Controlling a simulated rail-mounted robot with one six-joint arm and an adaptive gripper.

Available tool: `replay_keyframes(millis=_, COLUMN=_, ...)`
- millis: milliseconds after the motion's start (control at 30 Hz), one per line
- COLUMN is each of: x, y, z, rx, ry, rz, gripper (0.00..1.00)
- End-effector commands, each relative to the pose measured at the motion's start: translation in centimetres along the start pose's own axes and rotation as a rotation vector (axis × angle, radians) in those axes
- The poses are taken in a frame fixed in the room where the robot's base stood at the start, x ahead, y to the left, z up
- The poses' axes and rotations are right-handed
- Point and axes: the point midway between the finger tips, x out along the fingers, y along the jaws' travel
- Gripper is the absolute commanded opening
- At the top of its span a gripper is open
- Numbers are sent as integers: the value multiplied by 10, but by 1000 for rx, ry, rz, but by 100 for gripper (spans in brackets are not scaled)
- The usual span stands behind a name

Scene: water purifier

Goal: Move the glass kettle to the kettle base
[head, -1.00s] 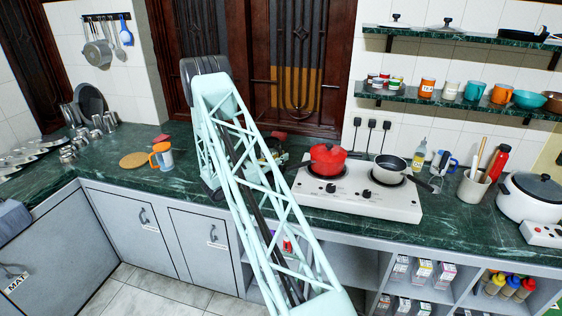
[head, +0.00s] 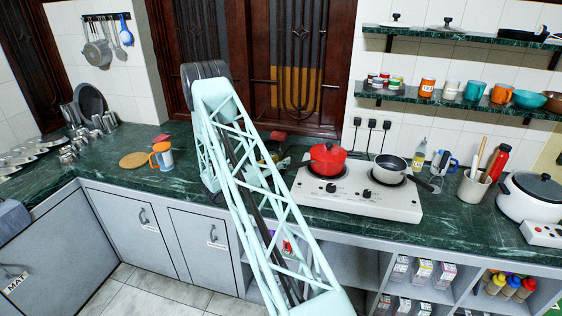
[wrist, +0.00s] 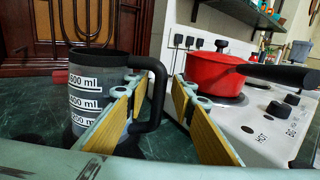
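The glass kettle (wrist: 88,98), a clear body with ml marks and a black rim, stands on the green counter at left in the wrist view. Its black handle (wrist: 157,95) points right. My gripper (wrist: 158,86) is open, its yellow-padded fingers spread on either side of the handle. The left finger lies in front of part of the kettle body, and the handle is not visibly clamped. In the head view my arm largely hides the kettle and gripper. I cannot make out the kettle base in either view.
A white two-burner stove (head: 360,194) stands just right of my gripper, with a red pot (head: 327,158) and a dark pan (head: 391,168).

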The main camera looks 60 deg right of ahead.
Motion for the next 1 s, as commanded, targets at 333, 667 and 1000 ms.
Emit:
replay_keyframes(millis=333, x=0, y=0, z=2, rx=0, ry=0, rz=0, gripper=23)
replay_keyframes(millis=667, x=-26, y=1, z=3, rx=0, ry=0, rz=2, gripper=23)
replay_keyframes(millis=1000, x=-70, y=1, z=3, rx=-1, ry=0, rz=3, gripper=23)
